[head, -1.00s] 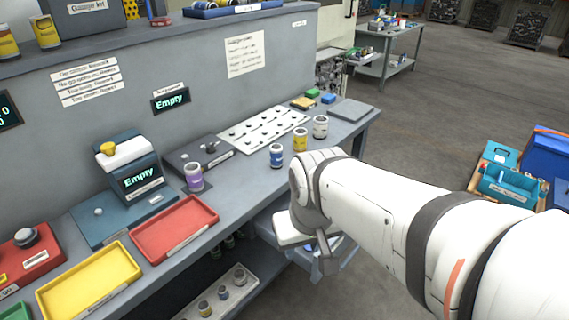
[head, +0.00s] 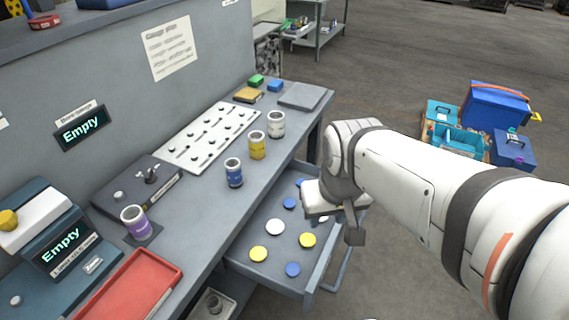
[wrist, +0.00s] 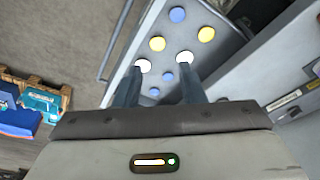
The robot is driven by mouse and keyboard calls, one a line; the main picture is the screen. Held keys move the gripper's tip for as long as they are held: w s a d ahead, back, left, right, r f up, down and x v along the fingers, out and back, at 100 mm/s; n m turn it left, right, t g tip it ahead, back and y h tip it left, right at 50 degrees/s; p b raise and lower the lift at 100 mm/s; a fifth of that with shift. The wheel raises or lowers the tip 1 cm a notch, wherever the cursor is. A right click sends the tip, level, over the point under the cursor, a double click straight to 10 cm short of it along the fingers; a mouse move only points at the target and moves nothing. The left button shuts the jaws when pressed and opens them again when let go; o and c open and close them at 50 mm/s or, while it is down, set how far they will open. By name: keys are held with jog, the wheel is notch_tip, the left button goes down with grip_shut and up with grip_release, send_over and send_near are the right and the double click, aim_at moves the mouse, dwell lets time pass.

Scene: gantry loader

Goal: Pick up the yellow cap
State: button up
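Two yellow caps lie flat in the open drawer (head: 232,262), one near the front left (head: 258,254) and one to its right (head: 307,240). In the wrist view yellow caps show at the middle of the drawer (wrist: 157,43) and farther right (wrist: 206,34). My gripper (wrist: 160,72) is open, its two fingers apart above the drawer, with nothing seen between them but the drawer and small blue caps beyond. The fingertips overlap the white caps (wrist: 142,65) in the picture. In the head view my wrist hides part of the drawer.
Blue caps (head: 292,269) and a white cap (head: 275,227) share the drawer. Blue (head: 233,174), yellow (head: 257,146) and white (head: 276,126) labelled cans stand on the bench above. Toolboxes (head: 496,108) sit on the floor at right.

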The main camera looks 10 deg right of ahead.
aim_at(308, 239)
jog(key=shift+o, duration=0.8)
jog(key=shift+w+f, duration=0.2)
jog(key=o, duration=0.4)
jog(key=shift+g, duration=0.5)
jog(key=w+f+b, duration=0.1)
jog(key=f+b, duration=0.1)
jog(key=w+d+f+b, duration=0.1)
jog(key=w+f, duration=0.1)
jog(key=w+f+b, duration=0.1)
jog(key=f+b, duration=0.1)
jog(key=shift+w+d+f+b, duration=0.2)
jog(key=shift+d+f+b, duration=0.05)
jog(key=shift+b, duration=0.1)
jog(key=shift+o, duration=0.7)
jog(key=shift+n+g, duration=0.3)
jog(key=shift+g, duration=0.5)
jog(key=w+f+b, duration=0.2)
jog(key=w+f, duration=0.1)
jog(key=f, duration=0.1)
jog(key=w+f+b, duration=0.3)
jog(key=f, duration=0.2)
jog(key=w+f+b, duration=0.3)
jog(key=f, duration=0.2)
jog(key=shift+w+a+f, duration=0.1)
jog(key=shift+w+f, duration=0.1)
jog(key=shift+w, duration=0.15)
jog(key=shift+w+f, duration=0.1)
jog(key=shift+f, duration=0.3)
jog(key=shift+f+b, duration=1.1)
jog(key=shift+f, duration=2.45)
